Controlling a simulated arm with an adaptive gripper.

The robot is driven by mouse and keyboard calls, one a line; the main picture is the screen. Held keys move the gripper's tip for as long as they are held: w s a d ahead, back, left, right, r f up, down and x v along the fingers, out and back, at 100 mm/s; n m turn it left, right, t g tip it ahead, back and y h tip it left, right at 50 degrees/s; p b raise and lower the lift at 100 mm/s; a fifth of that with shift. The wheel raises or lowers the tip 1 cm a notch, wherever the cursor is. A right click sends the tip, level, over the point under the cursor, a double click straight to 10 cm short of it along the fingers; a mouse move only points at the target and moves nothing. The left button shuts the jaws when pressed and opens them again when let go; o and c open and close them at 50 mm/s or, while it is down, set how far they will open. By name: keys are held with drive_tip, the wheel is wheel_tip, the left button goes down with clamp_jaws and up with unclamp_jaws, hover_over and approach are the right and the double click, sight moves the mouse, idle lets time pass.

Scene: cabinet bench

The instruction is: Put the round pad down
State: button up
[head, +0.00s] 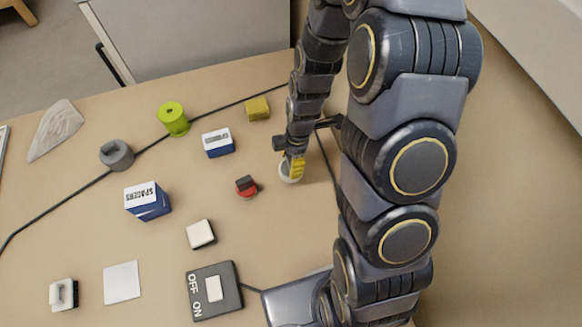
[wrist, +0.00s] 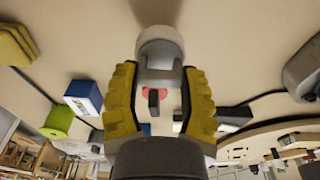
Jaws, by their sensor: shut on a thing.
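The round pad (head: 289,174) is pale and disc-shaped, held low over the bench at the centre right of the head view. In the wrist view the pad (wrist: 160,47) shows its white rim beyond a grey upper part between the fingers. My gripper (head: 294,164) has yellow fingertips and is shut on the pad; both fingers also show in the wrist view (wrist: 160,85), one on each side of it. The fingers partly hide the pad in the head view. I cannot tell whether its underside touches the bench.
A red and black item (head: 246,187) lies left of the pad. A blue and white box (head: 219,143), yellow block (head: 258,108) and green spool (head: 172,119) stand farther back. A dark cable crosses the bench. Bare bench (head: 285,225) lies in front of the pad.

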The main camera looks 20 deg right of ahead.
drive_tip(key=shift+f, duration=1.85)
drive_tip(key=shift+f, duration=0.1)
drive_tip(key=o, duration=0.9)
